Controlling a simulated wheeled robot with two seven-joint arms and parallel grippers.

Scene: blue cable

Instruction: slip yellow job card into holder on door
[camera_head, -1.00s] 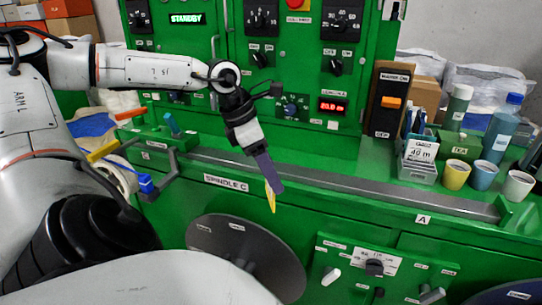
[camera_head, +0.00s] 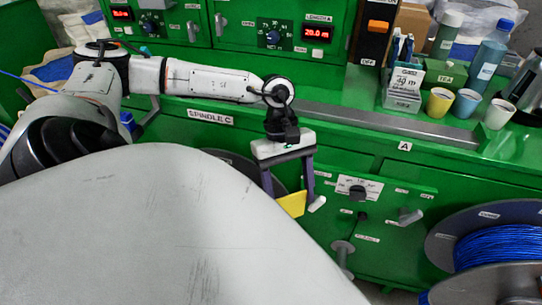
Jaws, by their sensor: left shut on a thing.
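The yellow job card (camera_head: 292,204) is between the purple fingers of my left gripper (camera_head: 288,192), in front of the green machine's lower front. The gripper points down and is shut on the card. The green door panel (camera_head: 398,232) with a black knob and silver handles is just right of the gripper. I cannot make out a card holder on it; part of the machine front is hidden behind my arm and gripper. My right gripper is not in view.
A grey rail (camera_head: 375,122) runs along the bench edge above the gripper. Several cups, including a yellow cup (camera_head: 440,102), and a blue-capped bottle (camera_head: 490,60) stand at the right. A reel of blue cable (camera_head: 500,243) is at lower right. A large pale part of me fills the lower left.

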